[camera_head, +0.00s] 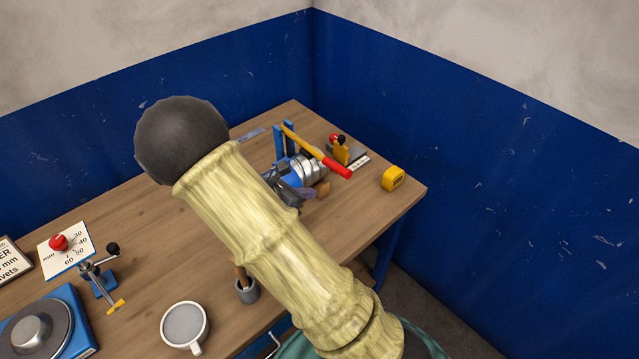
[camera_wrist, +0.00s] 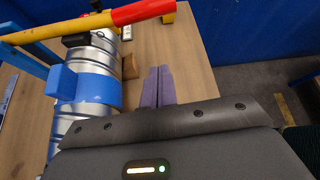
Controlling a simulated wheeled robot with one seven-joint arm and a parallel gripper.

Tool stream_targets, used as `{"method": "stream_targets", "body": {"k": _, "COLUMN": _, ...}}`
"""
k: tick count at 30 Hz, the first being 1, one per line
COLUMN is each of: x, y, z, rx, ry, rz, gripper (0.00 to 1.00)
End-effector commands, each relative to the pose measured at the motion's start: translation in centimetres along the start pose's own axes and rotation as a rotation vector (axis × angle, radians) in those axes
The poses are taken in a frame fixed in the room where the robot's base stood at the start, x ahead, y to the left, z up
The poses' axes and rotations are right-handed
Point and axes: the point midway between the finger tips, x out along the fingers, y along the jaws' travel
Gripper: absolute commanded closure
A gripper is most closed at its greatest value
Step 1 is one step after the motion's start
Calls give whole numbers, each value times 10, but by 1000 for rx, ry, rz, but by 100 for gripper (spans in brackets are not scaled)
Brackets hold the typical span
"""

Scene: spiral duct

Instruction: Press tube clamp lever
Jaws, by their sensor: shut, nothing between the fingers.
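The tube clamp lever (camera_head: 315,151) is a yellow bar with a red grip, and it slants over a silver spiral duct (camera_head: 309,169) held in a blue clamp frame (camera_head: 284,138). In the wrist view the lever (camera_wrist: 75,26) crosses the top left, its red grip (camera_wrist: 143,11) at upper middle. Below it lies the silver duct (camera_wrist: 97,60) with a blue band (camera_wrist: 96,88). My gripper (camera_wrist: 158,72) shows two purple fingers side by side, shut and empty, to the right of the duct and below the red grip in the picture. In the head view my arm partly hides it.
A yellow tape measure (camera_head: 392,179) lies at the table's right corner. A small red-knobbed fixture (camera_head: 342,150) stands behind the lever. A white mug (camera_head: 185,325), a grey cup (camera_head: 246,291) and a blue-based turntable (camera_head: 40,335) stand at the front. The wooden table (camera_head: 150,240) is clear mid-left.

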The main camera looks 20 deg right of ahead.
Motion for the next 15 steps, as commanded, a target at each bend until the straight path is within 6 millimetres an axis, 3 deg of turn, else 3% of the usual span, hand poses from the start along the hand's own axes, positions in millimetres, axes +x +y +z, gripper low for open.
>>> {"method": "stream_targets", "body": {"k": 15, "x": 81, "y": -2, "z": 2, "rx": -2, "ry": -2, "rz": -5, "gripper": 100}}
